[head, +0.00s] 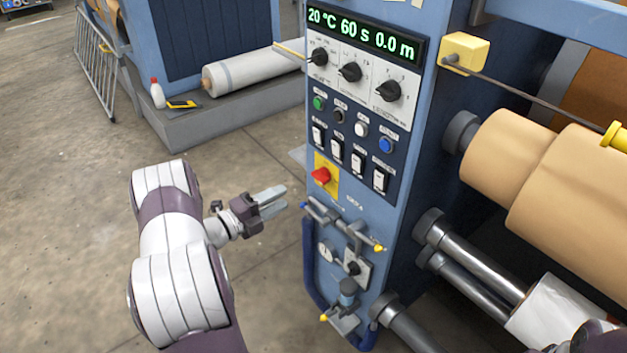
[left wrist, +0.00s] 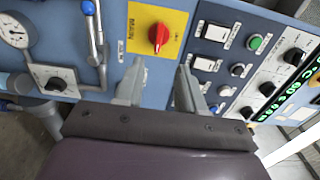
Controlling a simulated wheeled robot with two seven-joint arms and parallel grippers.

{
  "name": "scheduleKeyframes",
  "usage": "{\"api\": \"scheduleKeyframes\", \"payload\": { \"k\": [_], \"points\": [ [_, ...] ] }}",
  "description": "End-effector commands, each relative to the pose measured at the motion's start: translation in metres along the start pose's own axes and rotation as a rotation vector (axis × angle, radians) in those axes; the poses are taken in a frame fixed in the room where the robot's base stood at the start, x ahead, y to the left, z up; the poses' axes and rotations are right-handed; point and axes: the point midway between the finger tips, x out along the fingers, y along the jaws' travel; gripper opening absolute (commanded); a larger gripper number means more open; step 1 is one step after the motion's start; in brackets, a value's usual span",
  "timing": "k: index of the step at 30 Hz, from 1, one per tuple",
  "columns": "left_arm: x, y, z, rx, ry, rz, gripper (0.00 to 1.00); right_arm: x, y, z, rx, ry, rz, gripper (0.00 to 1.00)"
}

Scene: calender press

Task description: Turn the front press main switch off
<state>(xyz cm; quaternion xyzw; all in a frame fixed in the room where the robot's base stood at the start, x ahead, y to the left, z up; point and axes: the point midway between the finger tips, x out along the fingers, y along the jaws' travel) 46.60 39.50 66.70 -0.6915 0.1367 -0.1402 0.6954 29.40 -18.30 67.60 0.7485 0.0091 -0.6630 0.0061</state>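The main switch is a red rotary knob (head: 321,176) on a yellow plate (head: 332,187), low on the blue press panel under the rows of buttons. In the left wrist view, the red knob (left wrist: 158,36) is just beyond the fingertips, near the top middle, and its plate carries the word MAIN. My left gripper (head: 284,199) is left of the panel in the head view, a little lower than the knob and apart from it. In the left wrist view, its two fingers (left wrist: 161,72) stand apart with nothing between them. My right gripper is not in view.
Pipes with a blue-tipped valve (head: 347,228) and a gauge (head: 326,252) sit below the switch. Rocker switches (head: 357,162) and coloured buttons are above it. The display (head: 362,32) reads 20 °C 60 s 0.0 m. Rollers (head: 545,180) are at right.

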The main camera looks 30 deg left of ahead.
Motion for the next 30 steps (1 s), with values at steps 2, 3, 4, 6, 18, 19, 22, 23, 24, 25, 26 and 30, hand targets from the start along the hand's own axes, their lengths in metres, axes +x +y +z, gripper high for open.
{"api": "scheduleKeyframes", "payload": {
  "k": [2,3,4,6,18,19,22,23,24,25,26,30],
  "points": [
    [0.02,0.003,-0.001,0.001,0.006,-0.001,0.39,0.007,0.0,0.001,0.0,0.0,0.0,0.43],
    [0.031,0.004,-0.001,0.0,0.006,0.0,0.39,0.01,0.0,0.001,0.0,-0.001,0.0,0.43],
    [0.039,0.004,-0.002,0.0,0.006,0.0,0.39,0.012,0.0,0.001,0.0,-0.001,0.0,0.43],
    [0.058,0.004,-0.001,-0.002,0.005,0.001,0.39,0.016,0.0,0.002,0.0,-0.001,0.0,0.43],
    [0.109,0.001,0.0,-0.004,-0.001,0.002,0.39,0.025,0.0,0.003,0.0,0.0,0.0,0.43],
    [0.11,0.001,0.0,-0.005,-0.001,0.002,0.39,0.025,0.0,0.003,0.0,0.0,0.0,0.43],
    [0.109,0.001,0.0,-0.005,-0.002,0.002,0.39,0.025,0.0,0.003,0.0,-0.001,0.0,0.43],
    [0.109,0.001,0.0,-0.005,-0.002,0.002,0.39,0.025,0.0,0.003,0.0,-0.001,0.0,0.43],
    [0.109,0.001,0.0,-0.005,-0.002,0.002,0.39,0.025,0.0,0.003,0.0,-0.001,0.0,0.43],
    [0.109,0.001,0.0,-0.005,-0.002,0.002,0.29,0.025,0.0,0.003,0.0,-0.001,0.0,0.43],
    [0.109,0.001,0.0,-0.005,-0.002,0.002,0.19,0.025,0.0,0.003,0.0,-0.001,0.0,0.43],
    [0.109,0.001,0.0,-0.005,-0.002,0.002,0.0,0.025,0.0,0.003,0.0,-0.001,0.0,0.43]
  ]
}}
